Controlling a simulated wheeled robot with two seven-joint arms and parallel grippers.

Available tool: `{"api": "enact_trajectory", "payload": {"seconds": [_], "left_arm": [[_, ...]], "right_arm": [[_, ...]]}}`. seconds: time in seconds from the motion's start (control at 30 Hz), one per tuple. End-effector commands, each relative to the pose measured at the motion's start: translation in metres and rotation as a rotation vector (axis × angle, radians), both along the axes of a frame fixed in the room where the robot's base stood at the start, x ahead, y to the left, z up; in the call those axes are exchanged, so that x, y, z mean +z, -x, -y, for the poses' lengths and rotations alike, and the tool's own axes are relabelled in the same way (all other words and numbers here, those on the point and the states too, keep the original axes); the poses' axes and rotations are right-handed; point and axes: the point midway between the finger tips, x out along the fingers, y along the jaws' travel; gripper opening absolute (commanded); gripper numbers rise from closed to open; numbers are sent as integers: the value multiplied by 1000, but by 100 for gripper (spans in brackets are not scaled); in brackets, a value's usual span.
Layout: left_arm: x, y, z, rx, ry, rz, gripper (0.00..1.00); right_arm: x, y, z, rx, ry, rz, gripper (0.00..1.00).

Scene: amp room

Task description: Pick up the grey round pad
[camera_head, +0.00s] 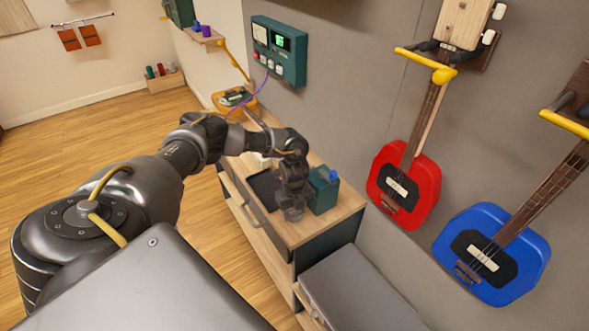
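My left gripper (292,208) points down over the wooden top of a low cabinet (345,205), close to its front edge. A small grey rounded shape shows right at its fingertips. It may be the grey round pad or part of the fingers; I cannot tell which. No other grey round pad stands out in this view. The finger gap is hidden, so I cannot see whether the gripper is open or shut. My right gripper is out of view.
A dark green box (322,190) with a blue knob stands just right of the gripper. A black flat tray (263,188) lies to its left. A red guitar (404,187) and a blue guitar (492,255) hang on the wall. A grey-topped bench (360,290) stands nearer.

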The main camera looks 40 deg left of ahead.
Motion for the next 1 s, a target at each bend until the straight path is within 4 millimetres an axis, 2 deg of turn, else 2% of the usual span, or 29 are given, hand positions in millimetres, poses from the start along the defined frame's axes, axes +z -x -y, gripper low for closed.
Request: {"api": "enact_trajectory", "payload": {"seconds": [0.03,0.17,0.57,0.73,0.87,1.0], "left_arm": [[0,0,0,0,0,0,42],[0,0,0,0,0,0,25],[7,0,0,-1,1,2,25],[27,-2,0,-1,1,6,25],[48,12,8,-5,2,3,25],[79,31,20,-9,0,6,25]], "right_arm": [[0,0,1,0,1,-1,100],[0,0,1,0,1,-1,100],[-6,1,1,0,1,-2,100],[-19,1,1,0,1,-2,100],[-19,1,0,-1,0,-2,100],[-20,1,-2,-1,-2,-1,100]]}}
